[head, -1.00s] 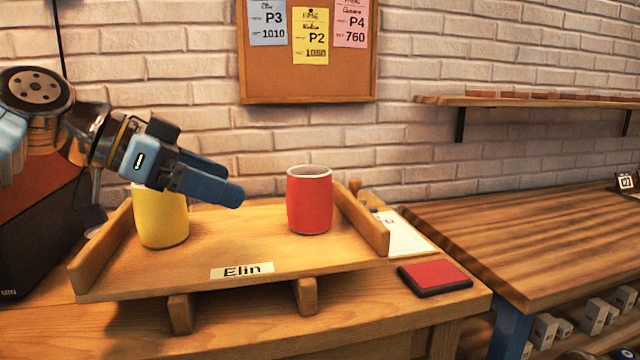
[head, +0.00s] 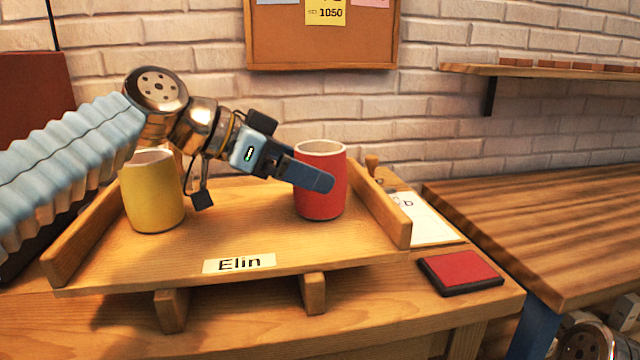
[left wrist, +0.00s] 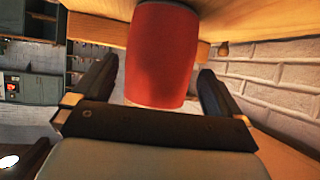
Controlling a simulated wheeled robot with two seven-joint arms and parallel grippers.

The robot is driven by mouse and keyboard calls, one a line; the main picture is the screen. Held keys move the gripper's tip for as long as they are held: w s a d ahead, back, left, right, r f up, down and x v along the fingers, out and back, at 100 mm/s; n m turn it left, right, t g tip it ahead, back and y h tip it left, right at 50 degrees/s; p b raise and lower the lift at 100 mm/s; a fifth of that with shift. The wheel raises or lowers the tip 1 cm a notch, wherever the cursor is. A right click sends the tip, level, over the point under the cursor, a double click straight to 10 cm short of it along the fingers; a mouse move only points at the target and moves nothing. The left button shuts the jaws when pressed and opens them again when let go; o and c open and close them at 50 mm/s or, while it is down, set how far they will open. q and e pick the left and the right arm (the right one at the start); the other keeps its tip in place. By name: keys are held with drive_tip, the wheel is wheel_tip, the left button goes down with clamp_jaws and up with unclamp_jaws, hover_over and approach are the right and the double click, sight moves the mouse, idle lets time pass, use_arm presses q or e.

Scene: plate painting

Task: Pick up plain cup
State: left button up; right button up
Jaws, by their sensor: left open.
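A plain red cup (head: 334,205) stands upright at the right of the wooden tray (head: 240,235) labelled "Elin". A plain yellow cup (head: 152,195) stands upright at the tray's left. I see no pattern on either cup. My left gripper (head: 314,176) is open at the red cup, with one finger in front of its side. The other finger is mostly hidden in the head view. In the left wrist view the red cup (left wrist: 160,55) shows between the two spread fingers of my left gripper (left wrist: 157,75). Contact cannot be told. My right gripper is not in view.
The tray has raised side walls (head: 385,210). A red pad in a black case (head: 460,272) lies right of it, near a white paper (head: 428,225). A cork board (head: 320,45) hangs on the brick wall. A wooden table (head: 540,225) stands at the right, its visible top clear.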

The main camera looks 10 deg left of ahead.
use_arm(q)
drive_tip(key=x, duration=0.3)
drive_tip(key=shift+d+f, duration=0.1)
drive_tip(key=shift+d, duration=0.15)
drive_tip(key=shift+c, duration=0.5)
drive_tip(key=c, duration=0.9)
drive_tip(key=shift+c, duration=0.2)
